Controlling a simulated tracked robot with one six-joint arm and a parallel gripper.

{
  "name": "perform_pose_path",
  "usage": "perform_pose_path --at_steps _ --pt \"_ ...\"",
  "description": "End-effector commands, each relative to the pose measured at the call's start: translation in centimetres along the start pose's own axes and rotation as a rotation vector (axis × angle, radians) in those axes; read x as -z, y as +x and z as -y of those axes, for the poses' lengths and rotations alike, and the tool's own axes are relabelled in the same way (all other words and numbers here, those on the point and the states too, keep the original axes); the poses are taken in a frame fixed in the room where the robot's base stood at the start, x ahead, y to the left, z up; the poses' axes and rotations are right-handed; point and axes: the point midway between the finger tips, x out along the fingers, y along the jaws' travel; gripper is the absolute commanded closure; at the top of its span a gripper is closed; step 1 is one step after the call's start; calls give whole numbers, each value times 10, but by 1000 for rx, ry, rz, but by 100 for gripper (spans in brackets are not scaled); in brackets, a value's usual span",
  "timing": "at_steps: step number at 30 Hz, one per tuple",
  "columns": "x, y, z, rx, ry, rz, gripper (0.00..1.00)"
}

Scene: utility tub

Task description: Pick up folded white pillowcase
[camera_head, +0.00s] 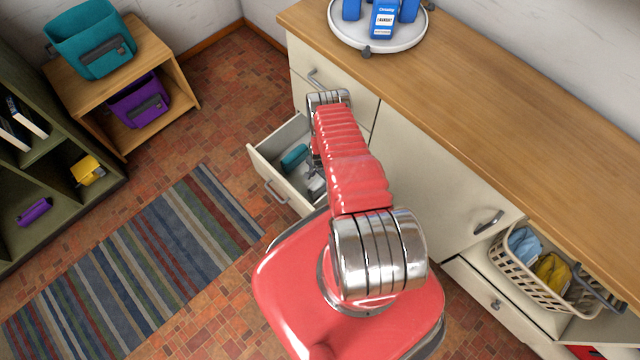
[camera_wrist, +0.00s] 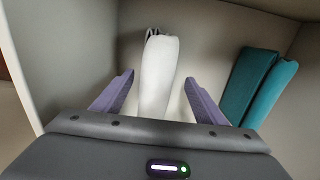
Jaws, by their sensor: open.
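The folded white pillowcase (camera_wrist: 159,72) lies in a drawer in the wrist view, a narrow white roll or fold pointing away from me. My gripper (camera_wrist: 157,92) is open, with one purple finger on each side of the pillowcase and a gap on both sides. The near end of the pillowcase is hidden behind the gripper body. In the head view my red arm reaches into the open drawer (camera_head: 262,160). A small white patch shows there beside the arm, but I cannot tell whether it is the pillowcase.
Teal folded cloths (camera_wrist: 252,82) lie right of the pillowcase, against the drawer wall; teal also shows in the head view (camera_head: 295,157). Drawer walls stand close on the left (camera_wrist: 62,60) and at the back. A wooden counter (camera_head: 480,110) overhangs on the right. A striped rug (camera_head: 130,270) covers the open floor.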

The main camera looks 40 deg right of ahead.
Motion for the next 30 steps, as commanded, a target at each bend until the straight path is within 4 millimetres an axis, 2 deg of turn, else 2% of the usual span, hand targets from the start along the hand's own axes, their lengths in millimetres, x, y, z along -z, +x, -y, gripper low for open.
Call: perform_pose_path --at_steps 14,30 --pt "0 0 0 0 0 0 34" --pt "0 0 0 0 0 0 72"
